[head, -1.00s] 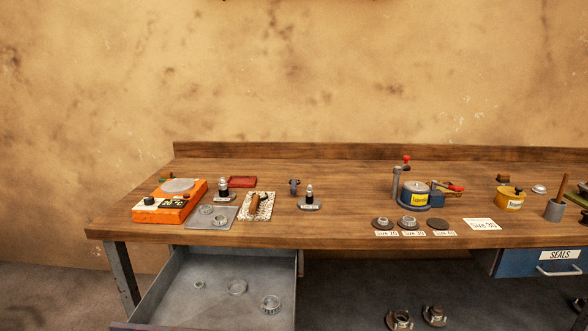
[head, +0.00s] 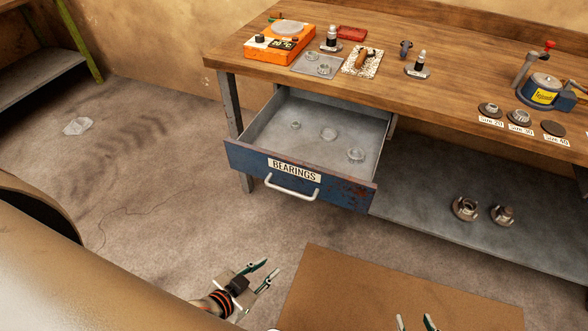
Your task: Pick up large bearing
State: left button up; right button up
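An open blue drawer labelled BEARINGS (head: 248,162) holds three bearing rings. A small ring (head: 295,125) lies at the left, a wider, flatter ring (head: 329,133) in the middle, and a thicker ring (head: 356,155) at the right near the front. I cannot tell for sure which of the last two is larger. My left gripper (head: 269,268) is open and empty, low in front of the drawer and apart from it. My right gripper (head: 414,319) shows only its fingertips at the bottom edge; they are spread apart with nothing between them.
The wooden workbench (head: 440,95) stands above the drawer. A lower shelf (head: 430,215) holds two hubs. A brown mat (head: 390,290) lies on the floor.

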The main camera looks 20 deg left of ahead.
aim_at(355, 160)
jog(key=i+l, duration=0.15)
jog(key=l, duration=0.25)
jog(key=i+l, duration=0.1)
jog(key=l, duration=0.35)
jog(key=i+l, duration=0.15)
jog(key=l, duration=0.25)
jog(key=i+l+u, duration=0.1)
jog(key=l, duration=0.3)
jog(key=l+z, duration=0.1)
jog(key=u, duration=0.1)
